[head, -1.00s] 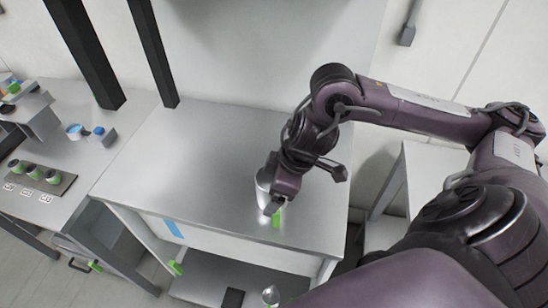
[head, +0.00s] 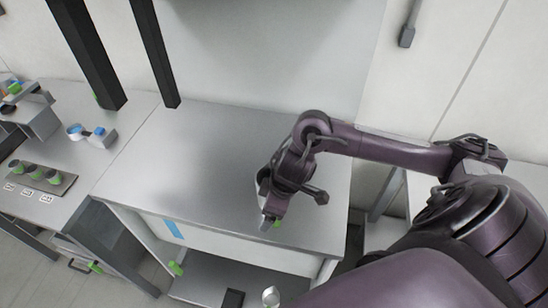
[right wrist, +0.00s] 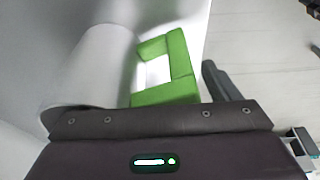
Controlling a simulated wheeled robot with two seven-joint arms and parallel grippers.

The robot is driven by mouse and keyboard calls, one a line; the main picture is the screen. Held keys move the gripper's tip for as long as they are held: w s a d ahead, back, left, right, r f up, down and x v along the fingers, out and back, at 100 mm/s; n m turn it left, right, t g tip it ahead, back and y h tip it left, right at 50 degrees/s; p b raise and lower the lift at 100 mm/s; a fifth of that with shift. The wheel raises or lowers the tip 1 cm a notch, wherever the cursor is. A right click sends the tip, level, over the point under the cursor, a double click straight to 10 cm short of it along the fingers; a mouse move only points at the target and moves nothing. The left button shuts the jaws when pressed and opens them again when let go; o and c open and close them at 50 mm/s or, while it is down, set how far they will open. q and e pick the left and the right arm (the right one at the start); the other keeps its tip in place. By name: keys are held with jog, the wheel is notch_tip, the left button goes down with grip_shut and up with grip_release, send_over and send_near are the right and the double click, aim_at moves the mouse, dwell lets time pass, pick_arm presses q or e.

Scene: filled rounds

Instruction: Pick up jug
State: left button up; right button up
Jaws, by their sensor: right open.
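The jug (head: 262,186) is a pale, metallic-looking vessel with a green handle (head: 277,224), near the front right of the steel counter. My right arm hides most of it in the head view. In the right wrist view the jug's rounded body (right wrist: 92,68) is at the left, and its squared green handle (right wrist: 182,62) sticks out to the right. My right gripper (head: 268,219) is open, close beside the handle. One dark finger shows to the right of the handle in the wrist view. I cannot tell whether it touches. My left gripper is out of view.
The steel counter (head: 190,150) is clear left of the jug. Two dark posts rise behind it. A left bench holds a rack (head: 42,178) of green-marked cups and a scoop-like blue item (head: 76,131). A small shiny vessel (head: 270,296) stands on the lower shelf.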

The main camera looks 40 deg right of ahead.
jog(key=shift+f, duration=0.2)
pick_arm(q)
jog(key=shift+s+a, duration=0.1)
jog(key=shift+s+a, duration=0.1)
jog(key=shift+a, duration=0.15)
pick_arm(e)
jog(key=c, duration=1.2)
